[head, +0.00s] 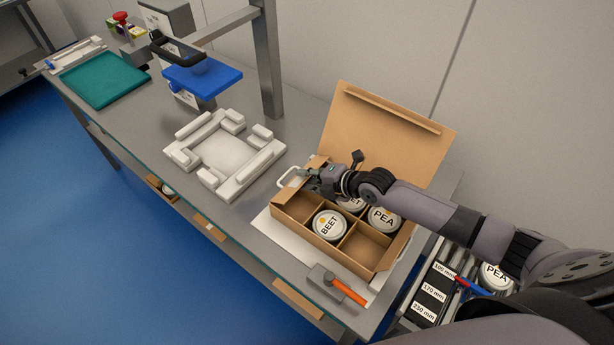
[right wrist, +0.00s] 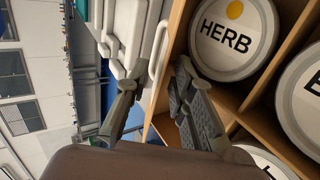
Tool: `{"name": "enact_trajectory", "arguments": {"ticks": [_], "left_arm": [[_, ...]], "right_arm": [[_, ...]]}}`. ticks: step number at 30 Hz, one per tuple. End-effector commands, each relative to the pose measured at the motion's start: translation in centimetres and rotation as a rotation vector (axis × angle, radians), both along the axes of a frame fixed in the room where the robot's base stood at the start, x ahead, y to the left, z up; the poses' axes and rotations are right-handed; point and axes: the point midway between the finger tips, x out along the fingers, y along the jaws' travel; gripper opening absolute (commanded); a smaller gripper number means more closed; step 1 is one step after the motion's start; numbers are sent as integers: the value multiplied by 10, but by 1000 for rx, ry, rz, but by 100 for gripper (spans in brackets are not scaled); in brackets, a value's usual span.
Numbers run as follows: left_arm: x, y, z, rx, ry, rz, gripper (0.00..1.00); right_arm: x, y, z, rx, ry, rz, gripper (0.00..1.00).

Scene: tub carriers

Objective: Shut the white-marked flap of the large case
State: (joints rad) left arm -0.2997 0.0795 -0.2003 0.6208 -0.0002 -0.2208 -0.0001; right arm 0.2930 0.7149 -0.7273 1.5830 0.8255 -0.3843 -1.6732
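The large case (head: 325,258) is a brown cardboard box with dividers, standing on the bench. A wide flap (head: 385,125) stands up open along its back side; I see no white mark on it. Lidded tins sit in the case, among them BEET (head: 327,225) and PEA (head: 383,219); a HERB tin (right wrist: 233,38) shows in the right wrist view. My right gripper (head: 312,174) is at the case's left end, by a white loop handle (head: 291,177). Its fingers (right wrist: 155,100) are apart, near the case's edge; contact is unclear. My left gripper is not in view.
A scraper with an orange handle (head: 349,291) lies before the case. A white fixture (head: 225,155) stands to its left, with a blue-plated press (head: 203,78) and a green mat (head: 104,79) beyond. A rack with size labels (head: 430,293) is at the right.

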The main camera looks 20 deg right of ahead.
Motion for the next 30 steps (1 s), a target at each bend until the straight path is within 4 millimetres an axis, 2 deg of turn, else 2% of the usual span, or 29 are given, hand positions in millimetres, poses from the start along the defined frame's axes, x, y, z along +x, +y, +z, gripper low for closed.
{"name": "enact_trajectory", "arguments": {"ticks": [10,21,30], "left_arm": [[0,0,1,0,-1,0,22],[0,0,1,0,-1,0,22],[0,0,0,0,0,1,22]], "right_arm": [[2,2,-2,1,1,0,22],[2,2,-2,1,0,-1,0],[2,2,-2,1,0,-1,0]]}}
